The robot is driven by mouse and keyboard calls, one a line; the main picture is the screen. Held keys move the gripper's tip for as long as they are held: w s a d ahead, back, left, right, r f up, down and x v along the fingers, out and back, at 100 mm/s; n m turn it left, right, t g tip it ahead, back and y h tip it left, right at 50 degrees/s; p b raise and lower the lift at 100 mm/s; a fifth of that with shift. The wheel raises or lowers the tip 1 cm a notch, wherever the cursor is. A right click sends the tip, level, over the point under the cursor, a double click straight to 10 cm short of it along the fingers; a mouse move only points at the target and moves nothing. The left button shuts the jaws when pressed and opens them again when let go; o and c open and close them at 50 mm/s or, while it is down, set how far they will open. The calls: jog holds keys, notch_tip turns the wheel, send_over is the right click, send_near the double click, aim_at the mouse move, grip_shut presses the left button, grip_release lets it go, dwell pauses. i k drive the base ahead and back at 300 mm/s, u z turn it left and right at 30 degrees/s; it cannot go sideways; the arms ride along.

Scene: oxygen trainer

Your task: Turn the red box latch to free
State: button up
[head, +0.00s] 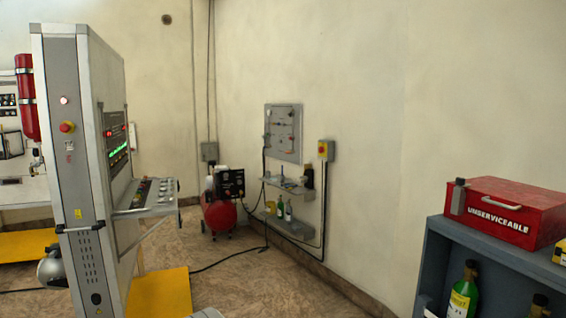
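The red box (540,222), marked "UNSERVICEABLE", sits on top of a blue-grey shelf unit (436,240) at the right edge. Its lid looks closed, and a pale handle (501,203) lies on the lid. A grey upright piece, which looks like the latch (459,197), is at the box's left front corner. I cannot tell from here which way the latch is set. The right end of the box is cut off by the picture edge. My gripper is not in view.
A tall grey console (85,160) stands at the left. A red compressor (221,214) stands by the far wall, near wall shelves (290,225). A green bottle (462,298) is in the shelf unit. The floor (260,285) between is mostly clear, with a black cable across it.

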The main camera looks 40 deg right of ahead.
aim_at(460, 182)
jog(key=u, duration=0.05)
jog(key=i, duration=2.2)
jog(key=z, duration=3.8)
jog(key=i, duration=0.95)
jog(key=u, duration=0.1)
